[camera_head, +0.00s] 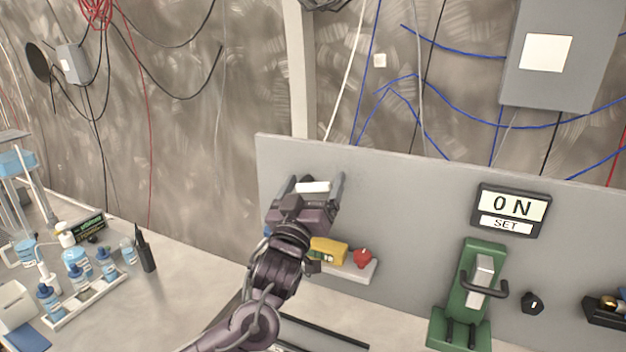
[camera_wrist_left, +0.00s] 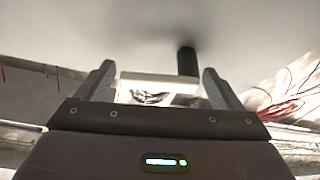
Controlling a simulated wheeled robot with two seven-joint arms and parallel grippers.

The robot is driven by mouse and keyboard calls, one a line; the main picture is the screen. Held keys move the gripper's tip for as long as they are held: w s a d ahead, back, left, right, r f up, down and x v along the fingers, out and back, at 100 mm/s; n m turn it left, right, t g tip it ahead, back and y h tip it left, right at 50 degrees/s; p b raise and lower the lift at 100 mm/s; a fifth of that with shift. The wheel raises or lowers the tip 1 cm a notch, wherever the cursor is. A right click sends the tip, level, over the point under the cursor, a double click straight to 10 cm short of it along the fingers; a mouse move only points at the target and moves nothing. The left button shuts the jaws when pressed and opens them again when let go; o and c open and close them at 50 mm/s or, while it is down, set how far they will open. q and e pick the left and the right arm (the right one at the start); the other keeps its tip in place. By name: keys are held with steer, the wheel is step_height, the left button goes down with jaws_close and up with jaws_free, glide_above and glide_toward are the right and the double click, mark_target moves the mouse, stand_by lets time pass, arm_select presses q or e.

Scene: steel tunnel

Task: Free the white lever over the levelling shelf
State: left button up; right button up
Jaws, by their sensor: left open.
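The white lever (camera_head: 313,187) is a short pale bar in front of the grey panel, above the small shelf. My left gripper (camera_head: 312,184) is at the lever, with one finger on each side of it. In the left wrist view the white lever (camera_wrist_left: 158,84) lies between the two open fingers (camera_wrist_left: 158,82), and a dark post (camera_wrist_left: 187,61) stands behind it. I cannot tell whether a finger touches the lever. The levelling shelf (camera_head: 354,270) sits below, partly hidden by my arm, and holds a yellow level (camera_head: 328,250) and a red apple-like object (camera_head: 362,258). My right gripper is not in view.
The grey panel (camera_head: 400,200) stands close behind my gripper. A bottle rack (camera_head: 85,296) and a black radio (camera_head: 145,250) stand on the left of the bench.

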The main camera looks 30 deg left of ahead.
arm_select(q)
steer(key=shift+c, duration=0.2)
steer(key=c, duration=0.9)
steer(key=shift+f+m+h+b, duration=0.3)
steer(key=shift+m+h+b, duration=0.25)
steer(key=shift+m, duration=0.55)
steer(key=m+h, duration=0.1)
steer(key=m, duration=0.1)
steer(key=shift+d+m, duration=0.1)
steer(key=shift+m, duration=0.2)
steer(key=o, duration=0.9)
steer(key=shift+o, duration=0.2)
